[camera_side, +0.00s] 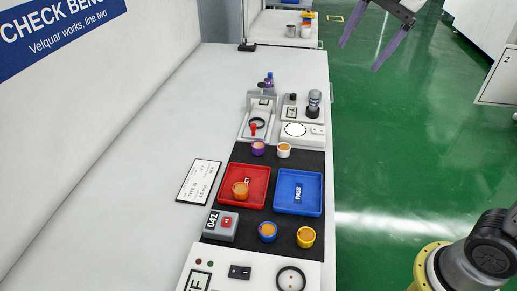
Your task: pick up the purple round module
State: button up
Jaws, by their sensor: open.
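The purple round module (258,149) is a small purple cup shape with an orange top. It stands on the black mat just above the red tray, left of a white module. My gripper (362,56) is at the top right, high over the green floor. Its two long purple-grey fingers are spread apart with nothing between them. It is far from the purple module, up and to the right in the picture.
The white module (283,151) is close beside the purple one. The red tray (262,176) holds an orange-topped module; the blue tray (316,193) looks empty. Blue (267,232) and yellow (306,237) modules stand nearer. Test fixtures (262,106) stand behind. The bench's left side is mostly clear.

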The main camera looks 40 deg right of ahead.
jog(key=w+a+f+m+g, duration=0.1)
jog(key=w+a+f+m, duration=0.15)
jog(key=w, duration=0.75)
jog(key=g, duration=0.3)
send_over(258, 146)
notch_tip(258, 146, down, 15)
jog(key=shift+m, duration=0.45)
jog(key=f, duration=1.1)
jog(key=shift+s+a+f, duration=0.15)
jog(key=shift+s+a, duration=0.1)
jog(key=shift+s, duration=0.05)
jog(key=shift+w+d+f, duration=0.15)
jog(key=shift+f, duration=1.35)
jog(key=shift+w+d+f, duration=0.1)
jog(key=shift+f, duration=1.4)
grip_shut()
